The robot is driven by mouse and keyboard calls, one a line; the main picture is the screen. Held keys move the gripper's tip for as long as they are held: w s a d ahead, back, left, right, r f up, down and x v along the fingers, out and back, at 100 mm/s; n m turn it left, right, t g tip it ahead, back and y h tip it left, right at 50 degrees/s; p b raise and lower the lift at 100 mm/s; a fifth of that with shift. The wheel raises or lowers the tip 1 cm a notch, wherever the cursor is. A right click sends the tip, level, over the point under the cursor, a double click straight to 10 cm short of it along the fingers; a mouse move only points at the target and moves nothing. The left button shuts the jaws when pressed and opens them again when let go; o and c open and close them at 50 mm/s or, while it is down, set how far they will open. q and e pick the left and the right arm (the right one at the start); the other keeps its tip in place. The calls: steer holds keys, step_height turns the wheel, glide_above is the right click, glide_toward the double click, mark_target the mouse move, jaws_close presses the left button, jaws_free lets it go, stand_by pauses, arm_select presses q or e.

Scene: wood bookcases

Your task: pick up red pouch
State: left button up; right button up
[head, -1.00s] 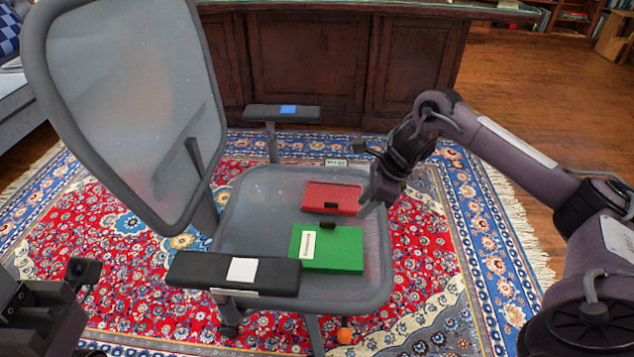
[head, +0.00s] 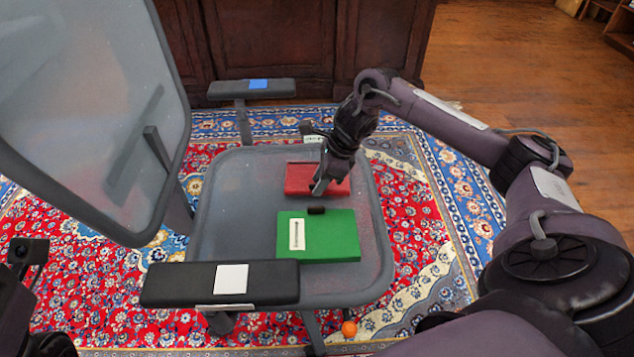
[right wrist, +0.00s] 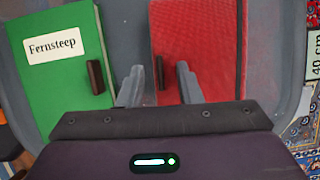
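The red pouch (head: 302,178) lies flat on the grey chair seat (head: 225,215), toward its far side. In the right wrist view the pouch (right wrist: 200,35) has a dark tab at its left edge. My right gripper (head: 326,187) is over the near right part of the pouch and hides some of it. In the right wrist view the right gripper (right wrist: 160,84) has its two fingers apart, with the dark tab showing between them and nothing held. My left gripper (head: 28,252) shows only partly at the left edge; its fingers cannot be made out.
A green book-like item (head: 340,235) with a "Fernsteep" label and dark tab lies just nearer on the seat. The armrests (head: 190,284) (head: 275,88) and the tilted backrest (head: 80,90) bound the seat. A small orange ball (head: 349,329) is on the rug below.

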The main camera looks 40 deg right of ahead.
steer(key=shift+f, duration=0.1)
steer(key=shift+c, duration=0.4)
steer(key=shift+w, duration=0.1)
jaws_close()
